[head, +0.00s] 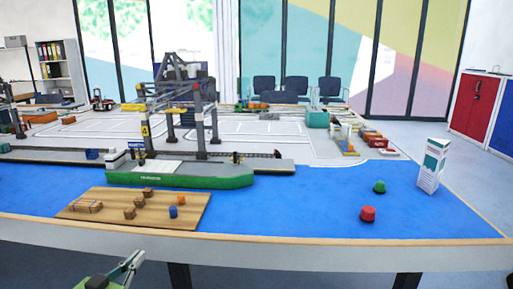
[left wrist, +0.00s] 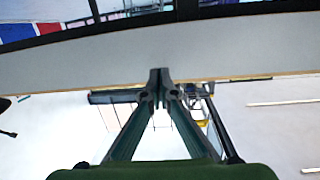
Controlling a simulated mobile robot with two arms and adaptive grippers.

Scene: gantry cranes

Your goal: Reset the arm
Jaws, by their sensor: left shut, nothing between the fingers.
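My left gripper (head: 134,260) is low at the bottom left of the head view, in front of the table's near edge and below its top. In the left wrist view its two fingers (left wrist: 160,78) meet at the tips, shut with nothing between them. My right gripper is not in view. A model gantry crane (head: 180,105) stands over a green ship (head: 180,178) on the table. A wooden board (head: 190,218) with several small brown blocks, a blue piece and an orange piece lies in front of the ship, apart from my gripper.
The table's wooden front edge (head: 300,240) runs across the head view. A red buoy (head: 367,214), a green buoy (head: 379,187) and a white box (head: 432,166) stand on the blue surface at right. The blue area between the board and the red buoy is clear.

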